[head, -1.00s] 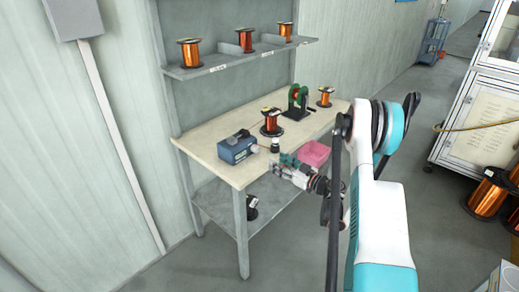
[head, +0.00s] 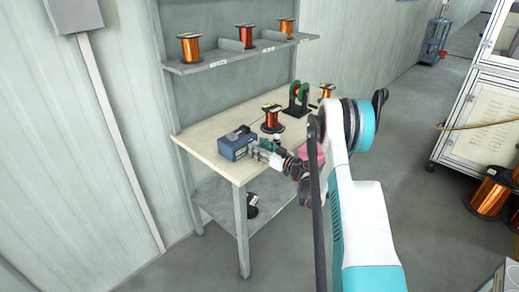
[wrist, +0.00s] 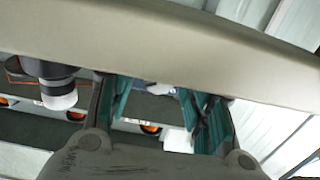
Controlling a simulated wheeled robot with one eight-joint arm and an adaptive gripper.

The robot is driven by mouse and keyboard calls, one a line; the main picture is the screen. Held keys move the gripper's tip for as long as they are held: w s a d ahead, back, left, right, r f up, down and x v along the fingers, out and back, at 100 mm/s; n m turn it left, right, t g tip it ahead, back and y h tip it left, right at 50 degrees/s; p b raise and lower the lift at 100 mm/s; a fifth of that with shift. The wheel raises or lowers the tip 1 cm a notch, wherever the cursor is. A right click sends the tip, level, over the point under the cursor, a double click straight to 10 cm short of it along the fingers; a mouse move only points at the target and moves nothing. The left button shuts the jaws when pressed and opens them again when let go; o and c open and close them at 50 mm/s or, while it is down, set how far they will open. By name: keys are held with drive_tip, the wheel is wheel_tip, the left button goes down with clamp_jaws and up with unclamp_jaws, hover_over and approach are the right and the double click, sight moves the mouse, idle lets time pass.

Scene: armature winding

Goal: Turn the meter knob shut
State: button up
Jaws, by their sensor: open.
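The meter (head: 234,147), a blue-grey box, sits on the left front part of the workbench (head: 205,141) in the head view. My gripper (head: 256,151) is close to the meter's right-hand face. Its knob is not distinguishable in the head view, where my gripper covers that side.
A copper spool (head: 271,120) stands behind my gripper, with a green winder (head: 299,94) farther back. A pink tray (head: 312,158) is partly hidden by my arm. In the wrist view a black cylinder with a white end (wrist: 58,92) is left of the fingers.

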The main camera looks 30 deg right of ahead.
drive_tip(key=shift+c, duration=0.2)
drive_tip(key=c, duration=1)
drive_tip(key=shift+m, duration=1.6)
drive_tip(key=o, duration=1)
drive_tip(key=shift+o, duration=0.2)
